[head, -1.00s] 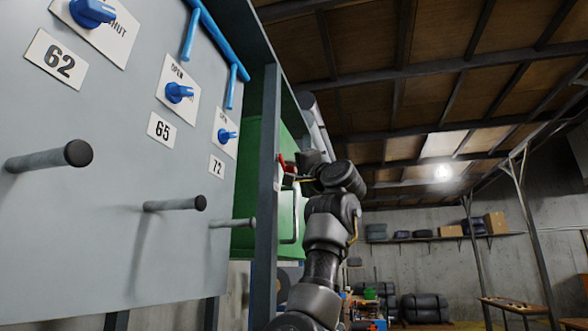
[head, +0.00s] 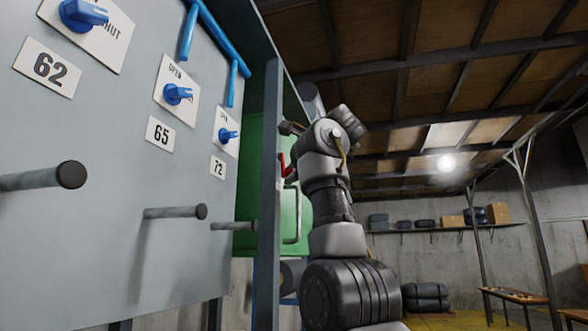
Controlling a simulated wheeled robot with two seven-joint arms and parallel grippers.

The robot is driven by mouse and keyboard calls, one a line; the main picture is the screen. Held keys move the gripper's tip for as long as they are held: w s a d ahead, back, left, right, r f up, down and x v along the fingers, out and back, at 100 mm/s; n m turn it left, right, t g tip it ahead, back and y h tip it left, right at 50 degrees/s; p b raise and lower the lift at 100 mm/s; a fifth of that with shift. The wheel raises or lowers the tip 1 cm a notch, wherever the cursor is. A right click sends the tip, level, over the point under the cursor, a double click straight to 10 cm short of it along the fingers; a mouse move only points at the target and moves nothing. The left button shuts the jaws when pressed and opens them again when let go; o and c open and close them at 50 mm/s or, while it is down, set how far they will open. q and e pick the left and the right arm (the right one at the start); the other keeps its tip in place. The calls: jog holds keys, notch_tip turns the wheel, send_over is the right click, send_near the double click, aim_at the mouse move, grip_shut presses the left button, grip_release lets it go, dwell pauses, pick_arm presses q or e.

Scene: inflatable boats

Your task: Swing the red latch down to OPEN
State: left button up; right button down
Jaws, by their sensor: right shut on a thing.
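The red latch (head: 283,164) shows as a small red piece beside the grey post, in front of the green panel (head: 249,180). My right gripper (head: 290,129) is at the upper part of the latch, small and dark against the post. It is shut on the red latch, though the exact grip is too small and partly hidden to make out. My right arm rises from the bottom and covers what lies just right of the latch. My left gripper is not in view.
A large grey panel (head: 110,230) with blue knobs, number plates and protruding pegs fills the left. A grey post (head: 268,210) stands between it and the latch. A pale bar handle (head: 297,215) is on the green panel. Open room lies to the right.

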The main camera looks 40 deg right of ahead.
jog(key=shift+s+a+m+g+y+p, duration=0.2)
jog(key=shift+m+g+p, duration=0.1)
jog(key=shift+g, duration=0.1)
jog(key=shift+s+a+m+g+y+p, duration=0.1)
jog(key=shift+m+g+y+p, duration=0.1)
jog(key=shift+m+g, duration=0.15)
jog(key=c, duration=1.3)
grip_release()
jog(key=shift+w, duration=0.1)
jog(key=b+v, duration=0.3)
jog(key=v, duration=0.7)
jog(key=shift+s, duration=0.35)
jog(key=shift+a+r, duration=0.1)
